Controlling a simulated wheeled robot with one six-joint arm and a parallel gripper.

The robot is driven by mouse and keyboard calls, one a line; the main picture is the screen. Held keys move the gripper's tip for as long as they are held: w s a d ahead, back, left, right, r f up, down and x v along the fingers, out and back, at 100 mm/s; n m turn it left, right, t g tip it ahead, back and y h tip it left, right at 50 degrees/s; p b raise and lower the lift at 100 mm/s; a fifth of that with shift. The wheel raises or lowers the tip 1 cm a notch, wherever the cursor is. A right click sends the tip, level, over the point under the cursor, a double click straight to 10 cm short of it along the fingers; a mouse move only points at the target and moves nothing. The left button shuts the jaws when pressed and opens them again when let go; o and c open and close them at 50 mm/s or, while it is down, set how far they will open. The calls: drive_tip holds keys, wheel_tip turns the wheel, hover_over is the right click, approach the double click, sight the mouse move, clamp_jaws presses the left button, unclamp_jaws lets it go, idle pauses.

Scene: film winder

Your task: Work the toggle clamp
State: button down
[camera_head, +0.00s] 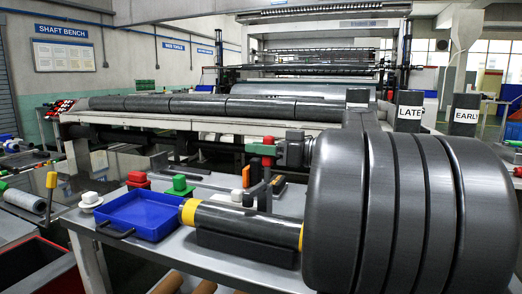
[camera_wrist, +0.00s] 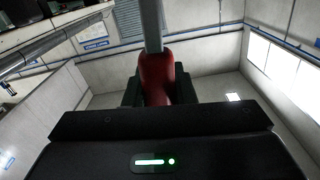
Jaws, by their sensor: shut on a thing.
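In the wrist view, a red handle grip (camera_wrist: 157,75) on a pale grey metal bar (camera_wrist: 151,28) sits between the two dark fingers of my gripper (camera_wrist: 158,90). The gripper is shut on this red grip, and the bar runs away to the top edge of the picture. The clamp's base and arm are not shown in this view. In the head view, I cannot surely pick out the clamp or my gripper. A small red part (camera_head: 267,161) stands beside a grey-green housing (camera_head: 294,151) behind the shaft.
A shaft (camera_head: 240,219) with yellow bands lies on the bench, and large dark grey ringed rolls (camera_head: 413,215) fill the right foreground. A blue tray (camera_head: 128,229) is at the shaft's left end. LATE and EARLY signs stand behind the rolls.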

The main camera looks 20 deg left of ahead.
drive_tip(key=c, duration=1.2)
unclamp_jaws()
drive_tip(key=shift+d, duration=0.15)
drive_tip(key=d+p, duration=0.2)
drive_tip(key=d, duration=1.1)
drive_tip(key=shift+s+d+p, duration=0.25)
drive_tip(key=shift+p, duration=0.05)
